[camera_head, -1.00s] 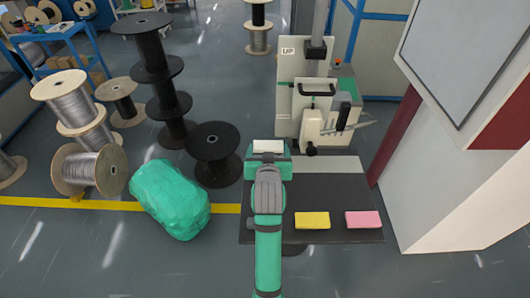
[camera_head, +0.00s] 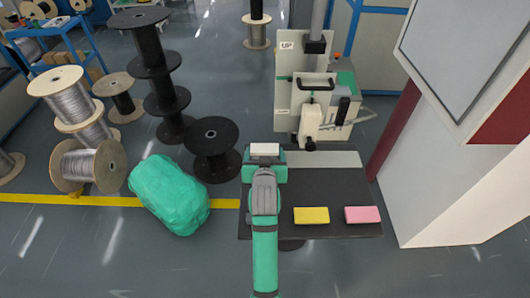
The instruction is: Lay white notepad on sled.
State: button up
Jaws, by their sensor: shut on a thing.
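A white notepad (camera_head: 264,149) is at the far end of my gripper (camera_head: 264,155), which is shut on it. My arm hides the fingers and the lower part of the pad. The pad shows over the back left of a dark table (camera_head: 338,189); its height above the surface is unclear. A flat light grey strip (camera_head: 325,159) lies along the table's back edge, just right of my gripper. It may be the sled, but I cannot tell for sure.
A yellow notepad (camera_head: 311,215) and a pink notepad (camera_head: 362,214) lie at the table's front. A machine (camera_head: 316,105) stands behind the table. A black spool (camera_head: 213,150) and green bundle (camera_head: 169,195) stand left. A white cabinet (camera_head: 440,190) bounds the right.

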jog(key=shift+f, duration=0.35)
jog(key=o, duration=1)
jog(key=shift+f, duration=0.15)
jog(key=shift+r, duration=0.4)
jog(key=v, duration=1.2)
jog(key=shift+r, duration=0.45)
